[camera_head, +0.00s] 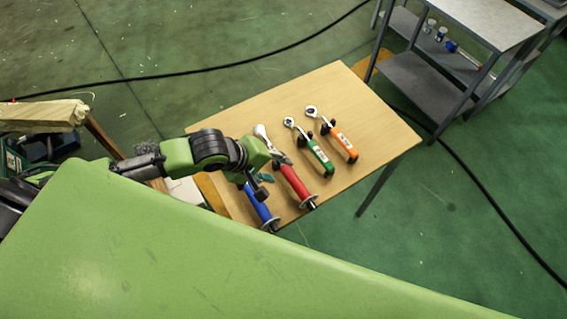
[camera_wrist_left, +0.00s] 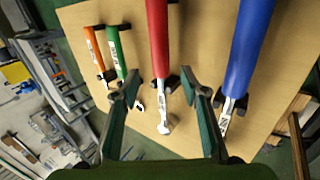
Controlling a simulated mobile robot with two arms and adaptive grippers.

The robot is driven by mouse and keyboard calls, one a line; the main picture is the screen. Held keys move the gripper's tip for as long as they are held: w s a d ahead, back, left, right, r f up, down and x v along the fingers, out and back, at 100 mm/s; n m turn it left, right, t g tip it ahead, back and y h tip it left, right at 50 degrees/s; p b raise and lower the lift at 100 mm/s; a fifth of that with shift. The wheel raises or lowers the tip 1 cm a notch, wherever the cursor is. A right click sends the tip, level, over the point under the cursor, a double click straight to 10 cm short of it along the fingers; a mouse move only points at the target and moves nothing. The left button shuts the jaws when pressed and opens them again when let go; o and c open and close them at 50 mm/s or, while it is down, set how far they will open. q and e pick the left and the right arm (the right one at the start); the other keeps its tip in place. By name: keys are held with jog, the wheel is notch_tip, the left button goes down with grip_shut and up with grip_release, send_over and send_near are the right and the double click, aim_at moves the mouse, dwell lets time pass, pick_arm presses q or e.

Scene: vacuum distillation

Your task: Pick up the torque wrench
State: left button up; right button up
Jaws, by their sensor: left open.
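Several wrench-like tools lie on a wooden table, and I cannot tell for sure which is the torque wrench. They are a blue-handled tool (camera_head: 262,207), a red-handled tool (camera_head: 296,185), a green-handled ratchet (camera_head: 320,157) and an orange-handled ratchet (camera_head: 343,141). My left gripper (camera_head: 266,180) is over the table near the blue and red tools, hiding part of them. In the left wrist view my left gripper (camera_wrist_left: 160,77) is open and empty, with the red tool (camera_wrist_left: 158,40) between its fingers in the picture. The blue tool (camera_wrist_left: 247,45) is right of them. Contact is not visible.
The wooden table (camera_head: 350,95) has clear room at its far side. A grey metal shelf unit (camera_head: 425,85) stands beyond it at the right. Black cables (camera_head: 220,67) run over the green floor. Black supports sit by the tools.

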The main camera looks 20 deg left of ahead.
aim_at(286, 171)
pick_arm(q)
jog(key=shift+p+x, duration=0.5)
jog(key=shift+x, duration=2.55)
jog(key=shift+a, duration=0.15)
grip_shut()
jog(key=shift+w+r, duration=0.1)
